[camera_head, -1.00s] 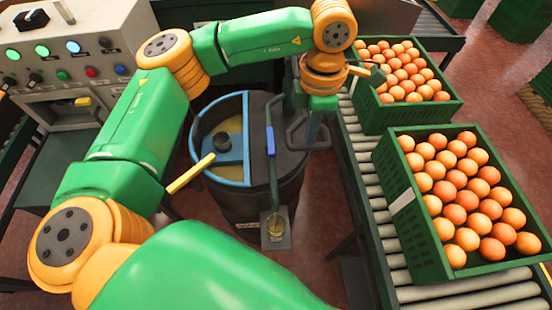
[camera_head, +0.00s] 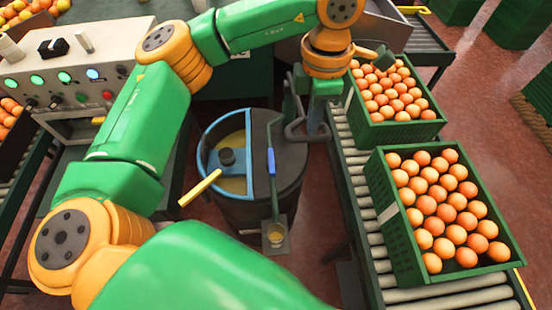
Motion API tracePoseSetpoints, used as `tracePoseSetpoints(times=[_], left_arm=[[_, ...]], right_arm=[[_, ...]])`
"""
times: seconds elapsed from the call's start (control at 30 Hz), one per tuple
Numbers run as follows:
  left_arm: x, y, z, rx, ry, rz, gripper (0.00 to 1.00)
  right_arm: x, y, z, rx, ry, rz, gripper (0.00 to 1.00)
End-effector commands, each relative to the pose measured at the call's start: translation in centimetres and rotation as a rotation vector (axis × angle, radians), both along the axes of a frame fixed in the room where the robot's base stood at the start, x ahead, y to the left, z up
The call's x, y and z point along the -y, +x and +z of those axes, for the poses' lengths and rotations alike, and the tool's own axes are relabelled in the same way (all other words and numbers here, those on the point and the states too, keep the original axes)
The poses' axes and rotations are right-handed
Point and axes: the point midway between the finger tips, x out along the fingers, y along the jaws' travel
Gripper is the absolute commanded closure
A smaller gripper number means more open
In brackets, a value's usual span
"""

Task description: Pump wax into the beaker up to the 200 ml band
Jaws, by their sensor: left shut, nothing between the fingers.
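A dark wax drum (camera_head: 285,180) stands in the middle. The blue-rimmed open part of its lid shows yellow wax (camera_head: 236,186). A pump lever with a blue grip (camera_head: 271,161) is on the lid, and its dark pipe runs down toward the beaker. The small clear beaker (camera_head: 276,236) stands on a plate at the drum's front, with yellowish content; its band and level are too small to read. My left gripper (camera_head: 306,132) is above the drum's right rear edge, shut and empty, apart from the lever. My right gripper is not in view.
A roller conveyor (camera_head: 352,180) on the right carries two green crates of oranges, the nearer one (camera_head: 392,232) and a farther one (camera_head: 372,130). A control panel (camera_head: 65,70) is at left. A yellow handle (camera_head: 200,188) sticks out from the drum's left. My left arm covers much of the left.

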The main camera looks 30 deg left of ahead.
Motion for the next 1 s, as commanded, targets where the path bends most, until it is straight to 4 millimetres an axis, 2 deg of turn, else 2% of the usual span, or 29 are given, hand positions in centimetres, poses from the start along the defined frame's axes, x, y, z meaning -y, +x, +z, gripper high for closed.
tracePoseSetpoints(times=[0.47, 1.0], left_arm=[[0.0, 0.0, -0.6, -0.001, -0.001, 0.001, 1.0], [0.0, 0.0, -8.1, -0.001, -0.001, 0.001, 1.0]], right_arm=[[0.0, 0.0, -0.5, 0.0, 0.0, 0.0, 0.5], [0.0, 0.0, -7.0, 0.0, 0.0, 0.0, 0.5]])
